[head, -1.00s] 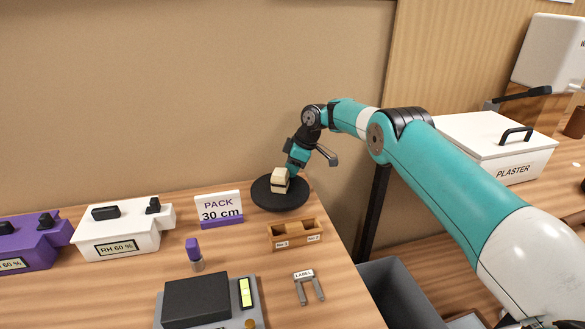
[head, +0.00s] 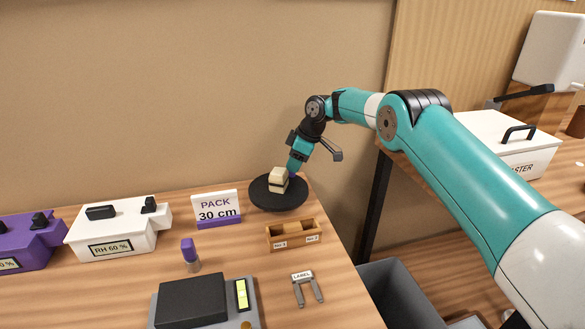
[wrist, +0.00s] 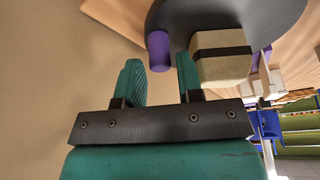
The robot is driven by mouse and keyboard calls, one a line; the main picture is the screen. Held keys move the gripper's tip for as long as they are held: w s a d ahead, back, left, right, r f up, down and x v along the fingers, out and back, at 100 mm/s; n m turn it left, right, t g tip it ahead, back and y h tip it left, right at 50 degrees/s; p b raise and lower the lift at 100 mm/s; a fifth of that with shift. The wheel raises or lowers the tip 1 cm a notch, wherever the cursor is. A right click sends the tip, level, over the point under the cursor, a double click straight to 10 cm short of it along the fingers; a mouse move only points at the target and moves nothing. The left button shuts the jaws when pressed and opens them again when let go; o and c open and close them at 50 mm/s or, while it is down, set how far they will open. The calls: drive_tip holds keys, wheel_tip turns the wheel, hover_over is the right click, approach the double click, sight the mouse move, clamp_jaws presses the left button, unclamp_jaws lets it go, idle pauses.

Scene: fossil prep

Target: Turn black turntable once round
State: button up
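The black turntable (head: 262,199) is a flat round disc at the back right of the wooden bench. A cream block with a dark band (head: 278,182) sits on it; the block also shows in the wrist view (wrist: 220,68). A purple peg (wrist: 159,48) stands on the turntable near its rim, and a bit of it shows beside the block in the head view. My gripper (wrist: 160,65) is open, with its teal fingers either side of the peg's near end in the wrist picture. I cannot tell whether the fingers touch the peg.
A PACK 30 cm sign (head: 216,206) and a wooden tray (head: 292,236) stand near the turntable. A purple-capped vial (head: 190,254), a white RH 60 % box (head: 118,230) and a grey scale (head: 243,318) are further off. The wall is close behind.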

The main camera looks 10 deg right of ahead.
drive_tip(key=p+v, duration=0.1)
drive_tip(key=v, duration=1.4)
drive_tip(key=shift+p, duration=0.3)
